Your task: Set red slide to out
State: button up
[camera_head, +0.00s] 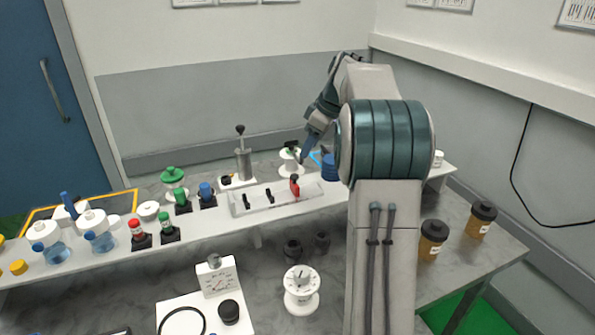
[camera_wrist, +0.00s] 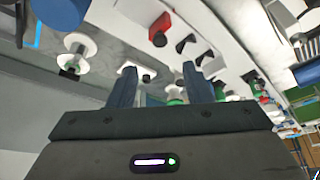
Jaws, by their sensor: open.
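The red slide (camera_head: 295,186) stands upright at the right end of a pale slotted panel (camera_head: 233,207) on the raised shelf. Two black slides stand to its left in the same panel. In the wrist view the red slide (camera_wrist: 160,26) shows near the top, on the white panel. My gripper (camera_wrist: 158,70) is open, its two dark fingers spread with nothing held between them. In the head view my gripper (camera_head: 305,155) hangs beyond and slightly right of the red slide, apart from it and higher. I cannot tell the slide's exact position along its slot.
A white spool-like knob (camera_head: 291,163) with a green top and a blue cylinder (camera_head: 329,166) stand just behind and right of the panel. A grey plunger post (camera_head: 242,160) stands behind it. Small green and blue valves stand left. Brown jars (camera_head: 432,240) are at right.

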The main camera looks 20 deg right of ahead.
aim_at(295, 175)
jog(key=x, duration=1)
jog(key=shift+f+p, duration=0.1)
jog(key=shift+p, duration=0.25)
grip_shut()
